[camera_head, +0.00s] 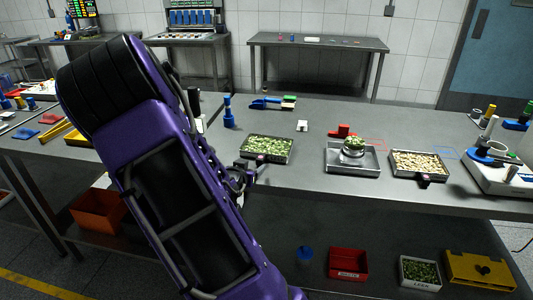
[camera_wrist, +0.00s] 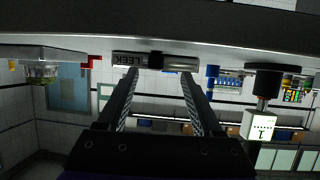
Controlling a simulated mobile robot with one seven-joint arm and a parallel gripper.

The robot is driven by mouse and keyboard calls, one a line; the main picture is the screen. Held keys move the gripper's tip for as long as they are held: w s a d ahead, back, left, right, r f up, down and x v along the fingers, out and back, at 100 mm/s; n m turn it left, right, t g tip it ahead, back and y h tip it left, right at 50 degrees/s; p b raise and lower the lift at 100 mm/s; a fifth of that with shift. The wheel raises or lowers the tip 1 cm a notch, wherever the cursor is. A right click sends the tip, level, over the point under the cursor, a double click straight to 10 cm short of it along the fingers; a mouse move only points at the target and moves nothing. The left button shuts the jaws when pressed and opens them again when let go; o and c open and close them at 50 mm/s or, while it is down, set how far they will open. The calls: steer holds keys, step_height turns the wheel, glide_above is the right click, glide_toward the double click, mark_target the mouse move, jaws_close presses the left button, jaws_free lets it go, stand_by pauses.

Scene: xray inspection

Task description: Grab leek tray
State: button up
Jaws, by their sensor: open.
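The leek tray (camera_head: 267,147) is a shallow dark tray of chopped green pieces on the table, left of centre. In the wrist view, which is upside down, its front wall (camera_wrist: 183,64) shows a LEEK label and a dark handle (camera_wrist: 155,61). My gripper (camera_wrist: 158,72) is open and empty, with one finger toward each side of the handle. In the head view my gripper (camera_head: 247,174) is close to the tray's near left side, partly behind my purple arm. I cannot tell whether the fingers touch the tray.
A metal tray with a bowl of greens (camera_head: 353,158) stands to the right, then a tray of pale pieces (camera_head: 419,164). A blue object (camera_head: 229,113) and a small white tag (camera_head: 302,126) stand behind. Bins, including a red one (camera_head: 348,263), are on the lower level.

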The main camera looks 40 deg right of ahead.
mark_target(259, 162)
steer(key=x, duration=0.3)
steer(key=b+x, duration=0.1)
steer(key=x, duration=0.1)
steer(key=shift+s+d+f, duration=0.1)
steer(key=shift+d+f, duration=0.05)
steer(key=shift+d, duration=0.35)
jaws_close()
